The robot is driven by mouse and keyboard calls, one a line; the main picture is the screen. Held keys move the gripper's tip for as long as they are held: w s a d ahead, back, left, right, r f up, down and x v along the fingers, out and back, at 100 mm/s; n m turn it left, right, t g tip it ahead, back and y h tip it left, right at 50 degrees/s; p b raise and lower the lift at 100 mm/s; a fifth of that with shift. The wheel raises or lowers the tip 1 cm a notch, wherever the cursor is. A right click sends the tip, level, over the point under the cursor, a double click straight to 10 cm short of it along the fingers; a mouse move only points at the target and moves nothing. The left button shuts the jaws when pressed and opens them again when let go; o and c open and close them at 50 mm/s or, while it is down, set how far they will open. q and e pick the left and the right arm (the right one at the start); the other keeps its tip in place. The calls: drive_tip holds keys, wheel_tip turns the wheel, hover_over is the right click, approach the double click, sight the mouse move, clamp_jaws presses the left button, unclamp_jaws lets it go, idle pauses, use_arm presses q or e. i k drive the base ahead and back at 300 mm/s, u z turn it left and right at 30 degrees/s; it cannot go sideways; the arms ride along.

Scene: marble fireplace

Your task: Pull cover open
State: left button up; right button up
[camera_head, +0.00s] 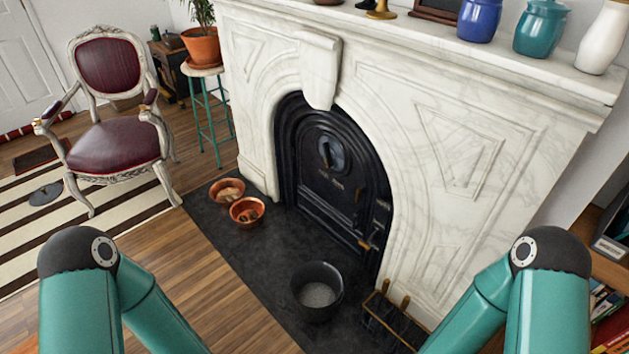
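The black arched cover (335,178) sits in the opening of the white marble fireplace (430,150). It appears shut. It has a round fitting near its top and a small brass-coloured handle or latch (368,243) at its lower right. My two teal arms come in from the bottom left and bottom right corners. Their forearms run down out of the picture, well apart from the cover. Neither gripper shows in the head view.
On the dark hearth slab stand two copper bowls (247,210), a black bucket (317,291) with grey contents, and a brass-handled black item (393,320). Jars (541,28) line the mantel. A red chair (112,105) and a plant stool (207,110) stand left.

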sight(335, 191)
drive_tip(key=z, duration=0.25)
drive_tip(key=i, duration=0.95)
drive_tip(key=u, duration=1.05)
drive_tip(key=k, duration=0.9)
drive_tip(key=z, duration=0.05)
drive_tip(key=i, duration=1)
drive_tip(key=z, duration=0.05)
